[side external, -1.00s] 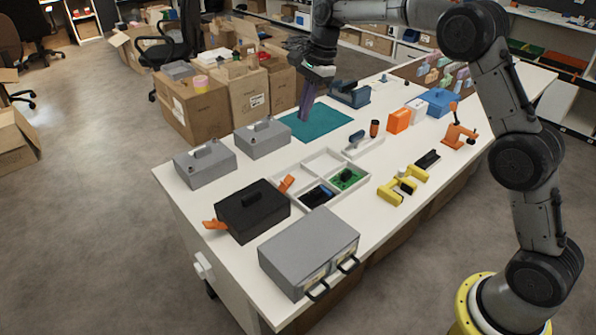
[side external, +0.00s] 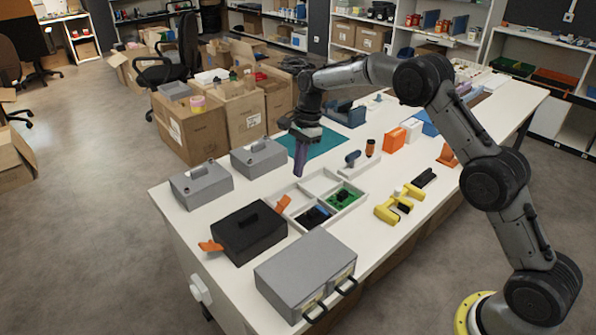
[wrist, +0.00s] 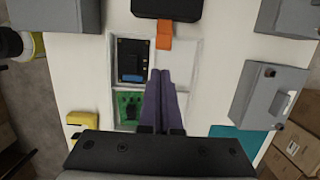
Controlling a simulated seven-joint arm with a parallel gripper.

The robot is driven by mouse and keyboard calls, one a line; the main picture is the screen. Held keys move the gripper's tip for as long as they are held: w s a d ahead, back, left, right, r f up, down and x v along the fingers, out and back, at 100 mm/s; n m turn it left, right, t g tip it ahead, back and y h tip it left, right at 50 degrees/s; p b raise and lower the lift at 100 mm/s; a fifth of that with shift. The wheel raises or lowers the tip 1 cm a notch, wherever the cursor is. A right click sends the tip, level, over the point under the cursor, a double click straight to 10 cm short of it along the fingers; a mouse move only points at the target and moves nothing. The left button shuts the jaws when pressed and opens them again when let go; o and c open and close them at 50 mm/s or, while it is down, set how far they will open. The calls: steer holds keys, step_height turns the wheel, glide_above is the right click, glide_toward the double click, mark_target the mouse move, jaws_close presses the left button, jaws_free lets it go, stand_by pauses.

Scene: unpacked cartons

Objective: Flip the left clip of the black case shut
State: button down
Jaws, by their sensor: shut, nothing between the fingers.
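The black case (side external: 248,234) sits closed-lidded on the white table, with a dark handle on top. An orange clip (side external: 211,246) sticks outward from its left end in the side external view. A second orange clip (side external: 283,204) sticks out and up at its right end. In the wrist view the black case (wrist: 167,8) is cut off at the top edge, with one orange clip (wrist: 164,34) pointing towards my fingers; the other clip is out of that view. My gripper (side external: 299,173) is shut and empty, its purple fingers pointing down near the tray, apart from the case.
A white divided tray (side external: 350,207) holding a green board and a dark part lies right of the case. Two grey cases (side external: 201,185) (side external: 258,158) stand behind it. A larger grey box (side external: 306,272) with black handles stands in front. A yellow tool (side external: 399,205) lies right.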

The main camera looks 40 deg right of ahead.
mark_target(287, 198)
steer(key=f, duration=0.2)
steer(key=a+f, duration=0.1)
steer(key=f, duration=0.4)
steer(key=shift+a+f, duration=0.3)
steer(key=shift+f, duration=0.1)
steer(key=shift+a+r+h, duration=0.3)
steer(key=shift+r+h, duration=0.1)
steer(key=shift+h, duration=0.2)
steer(key=shift+a+r+h, duration=0.45)
steer(key=shift+a+h, duration=0.2)
steer(key=shift+h, duration=0.35)
steer(key=a+h, duration=0.1)
steer(key=a+r+h, duration=0.1)
steer(key=h, duration=0.1)
steer(key=a+h, duration=0.1)
steer(key=h, duration=0.1)
steer(key=shift+r, duration=0.4)
steer(key=shift+r, duration=0.7)
steer(key=a+v, duration=0.1)
steer(key=v, duration=0.9)
steer(key=shift+a+f, duration=0.15)
steer(key=shift+f, duration=0.3)
